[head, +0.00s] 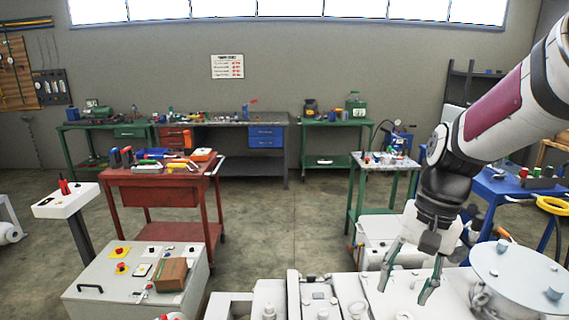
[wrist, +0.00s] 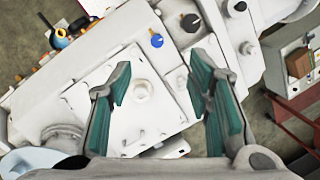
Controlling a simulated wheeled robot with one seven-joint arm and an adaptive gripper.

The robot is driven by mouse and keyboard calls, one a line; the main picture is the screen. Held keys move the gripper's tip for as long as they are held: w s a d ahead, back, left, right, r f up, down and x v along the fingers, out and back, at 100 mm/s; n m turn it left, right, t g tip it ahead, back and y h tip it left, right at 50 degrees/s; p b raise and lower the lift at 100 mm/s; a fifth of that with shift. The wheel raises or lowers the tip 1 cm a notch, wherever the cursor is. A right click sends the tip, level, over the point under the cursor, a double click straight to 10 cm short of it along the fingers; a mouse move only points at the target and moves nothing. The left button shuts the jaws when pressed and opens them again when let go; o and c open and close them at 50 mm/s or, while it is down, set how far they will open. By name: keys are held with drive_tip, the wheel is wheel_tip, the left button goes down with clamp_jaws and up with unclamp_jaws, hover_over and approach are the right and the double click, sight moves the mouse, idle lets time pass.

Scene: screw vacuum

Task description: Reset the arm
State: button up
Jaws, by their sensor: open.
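My arm reaches in from the upper right of the head view. My gripper (head: 408,287) points down over the white machine (head: 340,292) at the bottom of the picture. In the wrist view my gripper (wrist: 165,92) shows two teal-padded fingers spread apart with nothing between them. Below the fingers lies the white machine top (wrist: 158,118) with a round white knob (wrist: 142,90). The gap between the fingertips and the machine is hard to judge.
A grey control box (head: 110,285) with a brown block (head: 171,274) stands at lower left. A red tool cart (head: 160,185) is behind it. A round white lid (head: 518,270) lies right of my gripper. Open floor (head: 275,225) lies in the middle.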

drive_tip(key=s+a+r+n+t+h, duration=0.2)
drive_tip(key=s+r+n+t, duration=0.4)
drive_tip(key=s, duration=0.7)
drive_tip(key=shift+s+r, duration=0.15)
drive_tip(key=shift+r, duration=1.05)
